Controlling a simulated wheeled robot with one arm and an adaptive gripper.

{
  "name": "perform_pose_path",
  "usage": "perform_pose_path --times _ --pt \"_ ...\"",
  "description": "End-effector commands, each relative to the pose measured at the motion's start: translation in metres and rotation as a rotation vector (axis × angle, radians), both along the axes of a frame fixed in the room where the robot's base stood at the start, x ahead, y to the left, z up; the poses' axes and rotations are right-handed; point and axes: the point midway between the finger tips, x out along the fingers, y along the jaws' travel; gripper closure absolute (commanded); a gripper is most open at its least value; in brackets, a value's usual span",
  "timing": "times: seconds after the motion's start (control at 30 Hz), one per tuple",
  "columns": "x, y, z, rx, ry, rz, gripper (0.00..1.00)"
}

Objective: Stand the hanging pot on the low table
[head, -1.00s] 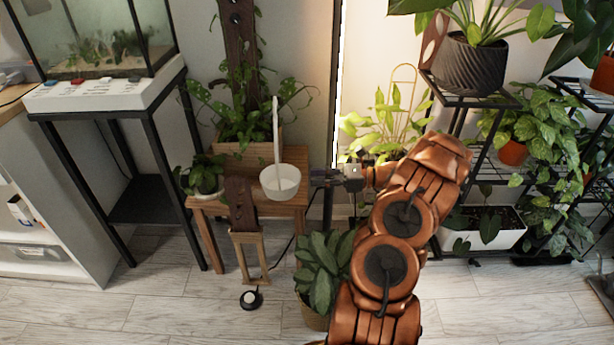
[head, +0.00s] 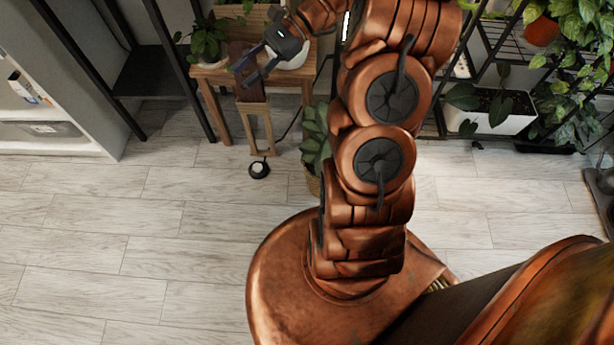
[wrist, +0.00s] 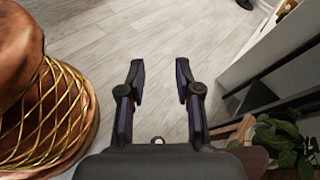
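The white hanging pot (head: 297,61) is at the right part of the low wooden table (head: 213,74) in the head view. My gripper and wrist cover much of it, and its tall handle does not show. It appears to rest on the tabletop, but its base is hidden. My gripper (head: 249,71) is in front and to the left of the pot, apart from it. In the wrist view my gripper (wrist: 160,82) is open, with only bare floor between the fingers. The pot is not seen there.
A leafy plant (head: 208,40) stands on the table's left. A small wooden stand (head: 256,122) is in front of the table, with a black and white round object (head: 259,169) on the floor. A potted plant (head: 315,140) is at right. The front floor is clear.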

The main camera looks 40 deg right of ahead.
Motion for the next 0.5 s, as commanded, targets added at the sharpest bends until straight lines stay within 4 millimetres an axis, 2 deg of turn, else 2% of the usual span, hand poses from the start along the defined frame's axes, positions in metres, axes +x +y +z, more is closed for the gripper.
perform_pose_path --times 0.03,0.2,0.4,0.5 --pt "-0.011 0.017 0.005 -0.034 -0.014 0.059 0.66" --pt "-0.049 0.06 0.011 -0.149 -0.065 0.24 0.66" --pt "-0.1 0.093 0.014 -0.288 -0.135 0.455 0.66" --pt "-0.126 0.103 0.014 -0.354 -0.175 0.562 0.66"
